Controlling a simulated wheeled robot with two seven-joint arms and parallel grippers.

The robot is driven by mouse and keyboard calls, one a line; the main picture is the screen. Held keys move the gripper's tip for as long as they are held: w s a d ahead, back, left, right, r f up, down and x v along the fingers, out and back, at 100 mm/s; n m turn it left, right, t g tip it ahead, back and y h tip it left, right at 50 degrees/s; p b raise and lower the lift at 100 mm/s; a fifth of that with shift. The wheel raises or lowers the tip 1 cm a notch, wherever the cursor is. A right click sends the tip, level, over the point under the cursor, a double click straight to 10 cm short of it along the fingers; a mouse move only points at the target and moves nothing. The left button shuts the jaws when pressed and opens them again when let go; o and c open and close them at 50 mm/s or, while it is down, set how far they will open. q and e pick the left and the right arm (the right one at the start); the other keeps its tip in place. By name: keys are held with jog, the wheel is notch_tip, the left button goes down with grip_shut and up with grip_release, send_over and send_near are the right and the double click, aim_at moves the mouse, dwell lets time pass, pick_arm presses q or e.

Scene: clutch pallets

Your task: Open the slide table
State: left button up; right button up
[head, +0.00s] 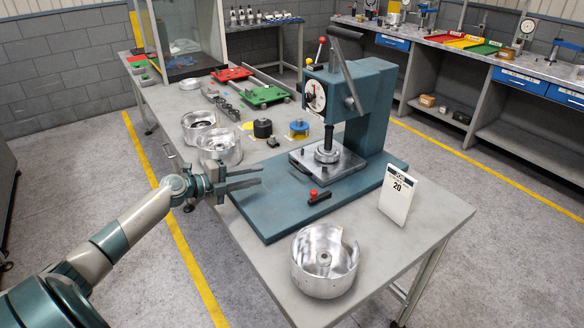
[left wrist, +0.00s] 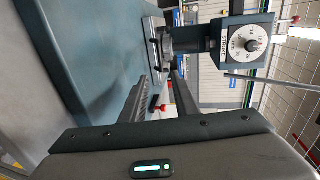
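The slide table (head: 345,168) is a silver metal plate on the blue base of the press (head: 372,110), under its ram. A round metal fixture (head: 327,153) sits on it. A small red-knobbed handle (head: 314,195) stands on the base in front of the plate. My left gripper (head: 261,176) is open and empty, over the left edge of the base, with its fingers pointing right toward the plate. In the left wrist view the gripper's fingers (left wrist: 168,78) are apart, with the plate (left wrist: 151,40) beyond them and the red handle (left wrist: 161,108) partly behind them. My right gripper is not in view.
A machined metal housing (head: 324,262) stands on the near table corner, and a card marked 20 (head: 398,197) stands to the right. More housings (head: 219,147) and small parts lie behind my left gripper. The table front between base and housing is clear.

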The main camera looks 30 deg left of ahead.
pick_arm(q)
jog(key=p+x, duration=0.2)
jog(key=x, duration=1.1)
jog(key=shift+w, duration=0.2)
jog(key=shift+w+d+f, duration=0.2)
jog(key=shift+w+d, duration=0.15)
jog(key=shift+w, duration=0.3)
jog(key=c, duration=0.7)
grip_shut()
